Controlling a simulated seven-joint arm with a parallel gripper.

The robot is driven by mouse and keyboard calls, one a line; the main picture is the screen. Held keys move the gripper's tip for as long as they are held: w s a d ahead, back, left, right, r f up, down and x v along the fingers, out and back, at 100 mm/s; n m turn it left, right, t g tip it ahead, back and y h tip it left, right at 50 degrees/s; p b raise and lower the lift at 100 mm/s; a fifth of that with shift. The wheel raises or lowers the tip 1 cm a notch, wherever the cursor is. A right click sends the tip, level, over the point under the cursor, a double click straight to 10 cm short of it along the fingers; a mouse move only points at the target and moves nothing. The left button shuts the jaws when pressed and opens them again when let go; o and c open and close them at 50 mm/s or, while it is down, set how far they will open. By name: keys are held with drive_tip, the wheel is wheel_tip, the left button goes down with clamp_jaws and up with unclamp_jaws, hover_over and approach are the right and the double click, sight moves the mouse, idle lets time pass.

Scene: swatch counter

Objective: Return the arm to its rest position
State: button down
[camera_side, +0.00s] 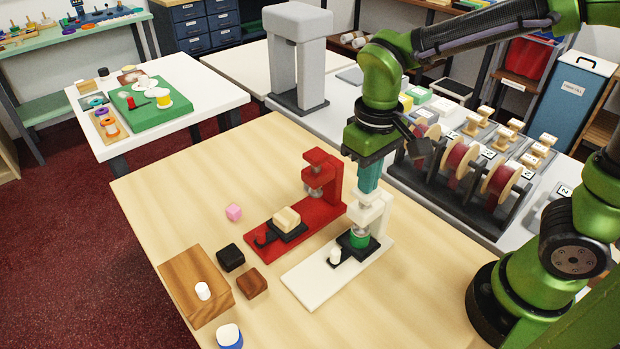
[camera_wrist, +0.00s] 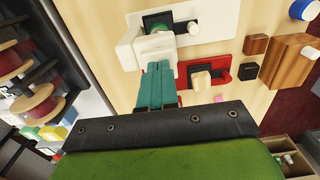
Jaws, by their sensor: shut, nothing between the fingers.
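My gripper (camera_side: 368,188) is shut and empty, pointing down at the top of the white press. Its teal fingers also show in the wrist view (camera_wrist: 156,66), where their tips overlap the white press head. I cannot tell whether they touch it. The white press (camera_side: 312,284) stands upright on the wooden table, with a green piece (camera_side: 359,240) under its head and a small white peg (camera_side: 335,256) on its base. In the wrist view the fingers partly hide the press (camera_wrist: 130,52).
A red press (camera_side: 325,180) with a beige block (camera_side: 286,219) stands just left. A rack of red spools (camera_side: 460,165) stands right; a tall grey stand (camera_side: 298,60) behind.

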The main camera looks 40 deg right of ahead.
drive_tip(key=shift+f, duration=0.45)
idle(0.3)
wheel_tip(320, 180, up, 8)
idle(1.0)
drive_tip(key=shift+w+a+f, duration=0.1)
drive_tip(key=shift+w+f, duration=0.05)
drive_tip(key=shift+w, duration=0.05)
drive_tip(key=shift+s+f+t, duration=0.15)
drive_tip(key=shift+f+t, duration=0.15)
drive_tip(key=shift+f, duration=0.05)
drive_tip(key=s+d+r+m+t+y, duration=0.1)
drive_tip(key=s+d+m+t+y, duration=0.1)
drive_tip(key=s+d+m+t, duration=0.2)
drive_tip(key=shift+s+d+r+t, duration=0.4)
drive_tip(key=shift+s+d+t, duration=0.35)
drive_tip(key=shift+d+t, duration=0.8)
